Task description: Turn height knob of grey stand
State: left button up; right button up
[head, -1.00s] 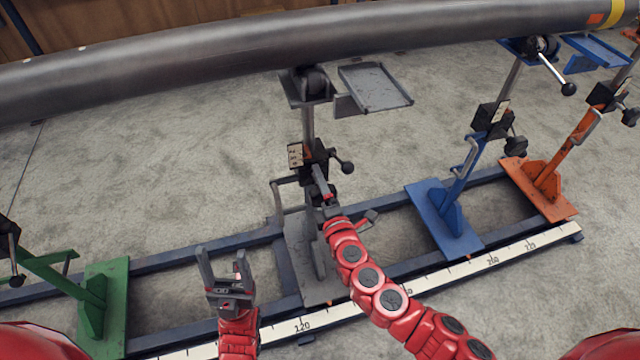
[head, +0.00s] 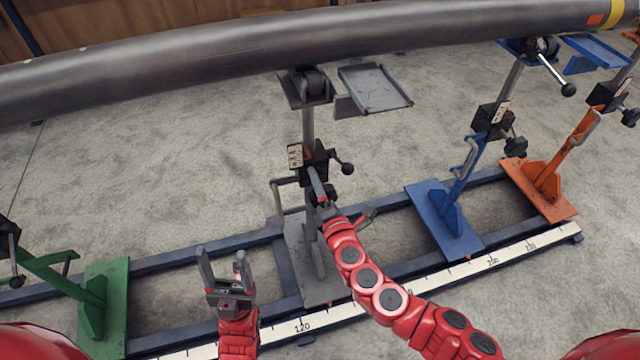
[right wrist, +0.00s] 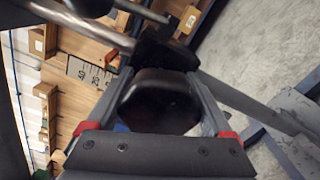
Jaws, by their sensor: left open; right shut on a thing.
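The grey stand (head: 308,130) rises from the rail under the pipe, with a black clamp block and a numbered plate on its post. My right gripper (head: 318,188) is at the front of the block. In the right wrist view its fingers are shut on a dark, rounded height knob (right wrist: 158,98), one finger on each side. In the head view the gripper mostly hides this knob. A black ball-ended lever (head: 347,168) sticks out to the right of the block. My left gripper (head: 224,268) is open and empty, above the rail left of the stand base.
The long grey pipe (head: 250,45) crosses the top. A grey tray (head: 375,88) sits beside the stand's head. Blue (head: 445,215) and orange (head: 540,187) stands are to the right, a green stand (head: 103,300) to the left. A scale strip (head: 345,312) runs along the rail.

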jog(key=o, duration=1.1)
jog(key=shift+s, duration=0.1)
jog(key=p+v, duration=0.1)
jog(key=v, duration=1.6)
jog(key=shift+s, duration=0.1)
